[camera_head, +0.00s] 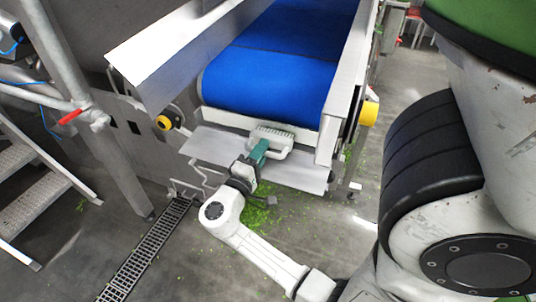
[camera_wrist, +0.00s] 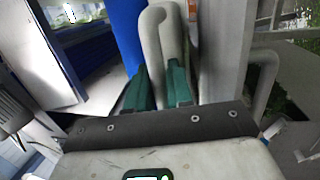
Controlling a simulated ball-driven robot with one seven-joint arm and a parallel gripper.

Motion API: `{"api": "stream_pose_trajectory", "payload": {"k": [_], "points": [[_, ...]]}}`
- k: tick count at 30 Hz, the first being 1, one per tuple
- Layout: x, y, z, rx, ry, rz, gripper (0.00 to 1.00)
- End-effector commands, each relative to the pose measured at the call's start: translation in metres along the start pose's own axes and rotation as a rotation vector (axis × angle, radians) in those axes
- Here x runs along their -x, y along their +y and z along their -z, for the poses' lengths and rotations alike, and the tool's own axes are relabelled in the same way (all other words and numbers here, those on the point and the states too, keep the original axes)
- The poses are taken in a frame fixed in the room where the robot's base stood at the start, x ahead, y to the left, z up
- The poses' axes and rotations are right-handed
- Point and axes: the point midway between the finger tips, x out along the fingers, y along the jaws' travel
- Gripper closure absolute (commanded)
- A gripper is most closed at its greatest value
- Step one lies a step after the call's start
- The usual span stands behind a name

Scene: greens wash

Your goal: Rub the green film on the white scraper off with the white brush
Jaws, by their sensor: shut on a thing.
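The white scraper (camera_head: 222,117) is a pale strip across the near end of the blue belt. The white brush (camera_head: 281,153) is against the scraper's middle in the head view, with a grey-green bristle edge at its top; I cannot tell whether the bristles touch. My gripper (camera_head: 259,153), with teal fingers, is shut on the brush's pale curved handle. The wrist view shows this handle (camera_wrist: 158,40) between the fingers (camera_wrist: 158,95). The brush and my gripper hide part of the scraper. I cannot make out the green film clearly.
The blue conveyor belt (camera_head: 265,75) runs away behind the scraper. A metal tray (camera_head: 220,147) lies below it. Green scraps (camera_head: 262,215) litter the floor under my arm. A drain grate (camera_head: 145,252) and metal steps (camera_head: 38,205) are at left.

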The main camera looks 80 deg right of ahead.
Motion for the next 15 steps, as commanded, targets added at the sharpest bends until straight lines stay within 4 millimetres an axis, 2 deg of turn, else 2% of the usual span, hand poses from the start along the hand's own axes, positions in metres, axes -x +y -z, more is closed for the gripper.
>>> {"api": "stream_pose_trajectory", "payload": {"k": [6, 15], "points": [[0.004, -0.001, 0.018, -0.002, 0.001, 0.0, 1.0], [0.005, -0.001, 0.028, 0.0, 0.001, -0.001, 1.0]]}}
